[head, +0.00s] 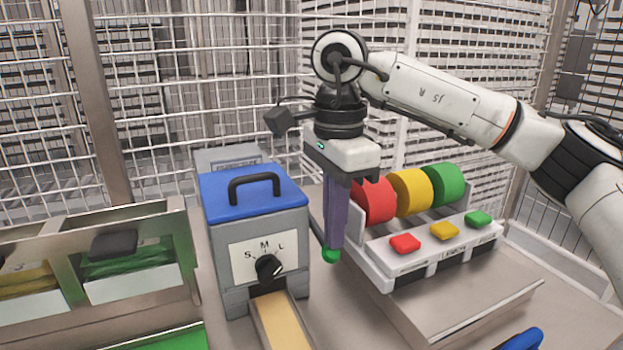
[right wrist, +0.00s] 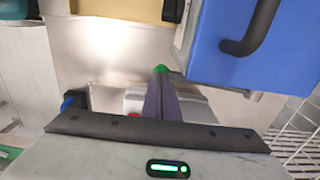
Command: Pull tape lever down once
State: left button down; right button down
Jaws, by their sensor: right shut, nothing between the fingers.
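The tape machine (head: 255,235) is a grey box with a blue lid, a black handle and an S-M-L dial; tan tape (head: 282,322) comes out of its front slot. Its lever, a dark rod on the right side, ends in a green knob (head: 331,256), low beside the box. My right gripper (head: 333,246) points down with its purple fingers shut and empty, tips at the knob. In the right wrist view, the knob (right wrist: 160,69) shows just past the fingertips (right wrist: 160,80), and the rod runs toward the blue lid (right wrist: 240,85). I cannot tell whether they touch. My left gripper is out of view.
Right of the lever stands a white unit (head: 435,250) with red, yellow and green rolls and matching buttons. Metal bins (head: 100,260) stand at the left. A wire mesh fence (head: 210,80) closes the back. A blue object (head: 520,340) shows at the bottom edge.

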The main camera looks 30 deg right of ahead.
jog(key=shift+w+f+b, duration=0.15)
jog(key=shift+f+b, duration=0.75)
jog(key=shift+f, duration=0.85)
jog(key=shift+r, duration=0.15)
jog(key=shift+r, duration=0.15)
notch_tip(320, 180, up, 6)
jog(key=p, duration=0.5)
